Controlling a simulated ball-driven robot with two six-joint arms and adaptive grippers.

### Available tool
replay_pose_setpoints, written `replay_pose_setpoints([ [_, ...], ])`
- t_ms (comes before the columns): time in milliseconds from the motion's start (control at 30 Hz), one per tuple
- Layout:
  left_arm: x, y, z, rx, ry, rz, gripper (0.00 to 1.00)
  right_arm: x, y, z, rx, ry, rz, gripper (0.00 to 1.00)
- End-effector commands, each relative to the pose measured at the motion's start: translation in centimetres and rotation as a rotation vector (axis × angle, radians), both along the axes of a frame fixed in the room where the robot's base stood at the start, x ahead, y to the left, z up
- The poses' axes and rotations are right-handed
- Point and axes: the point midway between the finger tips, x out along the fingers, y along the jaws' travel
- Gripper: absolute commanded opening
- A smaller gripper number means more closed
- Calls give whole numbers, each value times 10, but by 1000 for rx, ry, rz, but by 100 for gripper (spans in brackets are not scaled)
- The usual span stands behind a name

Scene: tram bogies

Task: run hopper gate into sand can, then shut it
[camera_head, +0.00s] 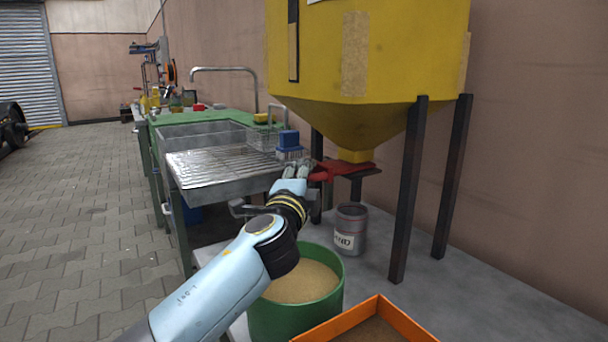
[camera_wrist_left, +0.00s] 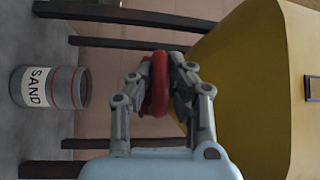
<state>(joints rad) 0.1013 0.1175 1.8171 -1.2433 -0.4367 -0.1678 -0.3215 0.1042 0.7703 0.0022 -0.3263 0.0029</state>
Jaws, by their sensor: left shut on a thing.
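The yellow hopper (camera_head: 370,60) stands on dark legs at the right, its cone narrowing to a small spout. The red gate (camera_head: 345,169) sits under the spout. My left gripper (camera_head: 299,170) is at the gate's left end; in the left wrist view its fingers (camera_wrist_left: 163,85) are shut on the red gate handle (camera_wrist_left: 157,85). The grey sand can (camera_head: 350,230), labelled SAND, stands on the floor slab below the gate; it also shows in the left wrist view (camera_wrist_left: 68,88). No falling sand is visible. The can's inside is hard to make out. My right gripper is not in view.
A green tub (camera_head: 337,290) of sand stands in front of the can, beneath my left arm. An orange tray (camera_head: 405,318) is at the bottom edge. Hopper legs (camera_head: 408,190) flank the can.

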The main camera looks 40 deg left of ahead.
Motion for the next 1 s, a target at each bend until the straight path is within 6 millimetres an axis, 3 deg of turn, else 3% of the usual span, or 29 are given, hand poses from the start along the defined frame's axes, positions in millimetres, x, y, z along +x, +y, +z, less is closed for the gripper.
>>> replay_pose_setpoints([
  [267, -19, 8, 0, 2, -1, -2, 0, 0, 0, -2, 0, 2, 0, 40],
  [467, -19, 8, 1, 0, -1, -1, 0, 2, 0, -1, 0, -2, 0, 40],
  [500, -19, 8, 1, 0, -1, -1, 17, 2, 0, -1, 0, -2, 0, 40],
  [667, -19, 8, 1, 0, -1, -1, 38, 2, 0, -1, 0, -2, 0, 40],
  [1000, -23, 6, -1, -1, 0, -1, 38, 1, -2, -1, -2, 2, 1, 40],
])
